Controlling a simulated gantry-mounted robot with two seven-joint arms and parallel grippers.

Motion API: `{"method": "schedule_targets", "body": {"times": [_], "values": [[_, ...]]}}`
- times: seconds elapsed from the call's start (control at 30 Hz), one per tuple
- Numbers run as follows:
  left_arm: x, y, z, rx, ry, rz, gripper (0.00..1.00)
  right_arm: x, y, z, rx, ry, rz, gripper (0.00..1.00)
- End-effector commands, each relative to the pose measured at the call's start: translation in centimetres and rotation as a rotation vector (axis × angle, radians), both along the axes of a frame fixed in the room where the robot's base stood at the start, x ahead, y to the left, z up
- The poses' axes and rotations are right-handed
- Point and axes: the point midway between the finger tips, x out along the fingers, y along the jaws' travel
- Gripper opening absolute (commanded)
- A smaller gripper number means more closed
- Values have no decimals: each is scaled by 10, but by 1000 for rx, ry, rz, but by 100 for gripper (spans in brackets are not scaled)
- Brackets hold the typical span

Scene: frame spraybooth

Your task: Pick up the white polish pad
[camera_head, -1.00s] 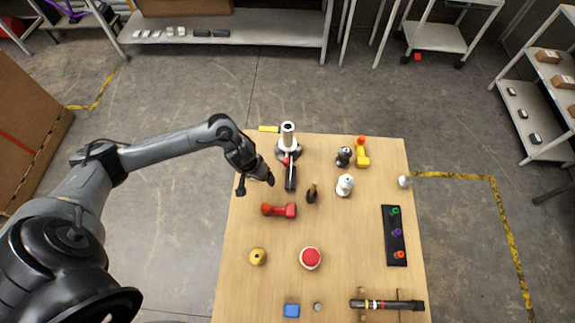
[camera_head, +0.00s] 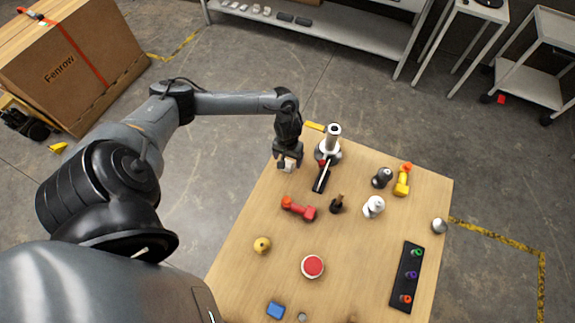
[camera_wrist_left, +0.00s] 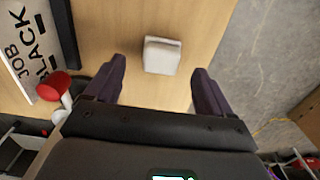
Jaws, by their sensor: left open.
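The white polish pad (camera_wrist_left: 162,55) is a small white block lying on the wooden table near its edge. In the left wrist view it is just ahead of my left gripper (camera_wrist_left: 158,78), between the lines of its two fingers, and neither finger touches it. In the head view my left gripper (camera_head: 288,165) is over the table's left edge, pointing down, with a bit of the pad (camera_head: 289,163) showing pale among the fingers. The left gripper is open and empty. My right gripper is out of view.
The table (camera_head: 240,270) holds a grey-white stand with a black handle (camera_head: 322,175) close right of the gripper, a red dumbbell-like object (camera_head: 299,208), a yellow round object (camera_head: 262,245) and a red button (camera_head: 312,266). Bare floor lies left of the table.

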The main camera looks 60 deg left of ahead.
Motion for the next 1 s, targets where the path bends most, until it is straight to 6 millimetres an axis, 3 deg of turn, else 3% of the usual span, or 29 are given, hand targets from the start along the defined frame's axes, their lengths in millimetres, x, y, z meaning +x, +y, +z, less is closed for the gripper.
{"method": "schedule_targets", "body": {"times": [0.3, 0.6, 1.0], "values": [[-3, 1, -38, 2, 1, 1, 83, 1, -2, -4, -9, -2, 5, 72], [-3, 1, -42, 2, 1, -1, 83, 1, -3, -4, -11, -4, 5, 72], [-3, 1, -41, 2, 1, -1, 23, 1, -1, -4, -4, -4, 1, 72]]}}
